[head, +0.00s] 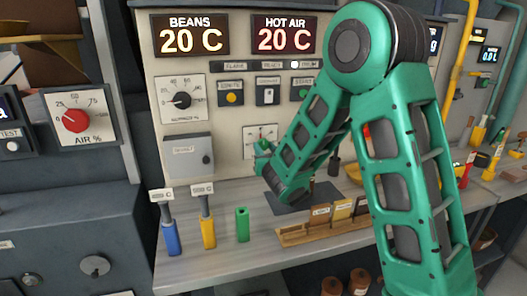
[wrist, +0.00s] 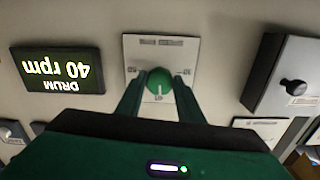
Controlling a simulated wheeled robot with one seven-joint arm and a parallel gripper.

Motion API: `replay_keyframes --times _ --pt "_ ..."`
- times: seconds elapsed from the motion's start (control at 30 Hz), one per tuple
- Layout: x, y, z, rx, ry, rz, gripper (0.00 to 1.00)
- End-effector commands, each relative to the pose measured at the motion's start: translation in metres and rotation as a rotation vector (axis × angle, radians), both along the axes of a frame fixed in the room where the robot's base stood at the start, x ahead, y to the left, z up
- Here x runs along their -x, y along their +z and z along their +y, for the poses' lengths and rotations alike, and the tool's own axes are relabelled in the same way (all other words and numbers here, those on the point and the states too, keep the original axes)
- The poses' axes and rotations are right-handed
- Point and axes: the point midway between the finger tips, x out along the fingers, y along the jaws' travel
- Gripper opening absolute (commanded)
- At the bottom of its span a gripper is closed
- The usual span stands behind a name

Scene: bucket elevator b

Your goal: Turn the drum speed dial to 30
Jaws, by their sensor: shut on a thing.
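The drum speed dial (wrist: 160,84) is a green knob with a white pointer line on a white scale plate (wrist: 137,52). In the wrist view, which is upside down, the line points down the picture. My gripper (wrist: 160,92) has one finger on each side of the knob and is shut on it. A dark display (wrist: 57,69) beside it reads DRUM 40 rpm. In the head view the plate (head: 262,131) shows behind my gripper (head: 264,148), and my arm hides the drum display.
A grey box with a black knob (head: 188,157) is left of the dial. Above are the BEANS (head: 191,36) and HOT AIR (head: 284,35) displays, both 20 C. Below, a shelf holds blue (head: 171,237), yellow (head: 207,232) and green (head: 242,224) handles and a wooden rack (head: 296,234).

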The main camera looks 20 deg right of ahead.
Motion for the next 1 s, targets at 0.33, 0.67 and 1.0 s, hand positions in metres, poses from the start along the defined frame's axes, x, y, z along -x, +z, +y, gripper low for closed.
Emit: replay_keyframes --times 0.33,0.67,1.0 --pt "0.0006 -0.0007 -0.0023 0.273 -0.003 0.001 0.12" --pt "0.0008 -0.0008 -0.0035 0.588 -0.002 0.001 0.12" --pt "0.0011 -0.0009 -0.0040 0.910 -0.001 0.002 0.12"
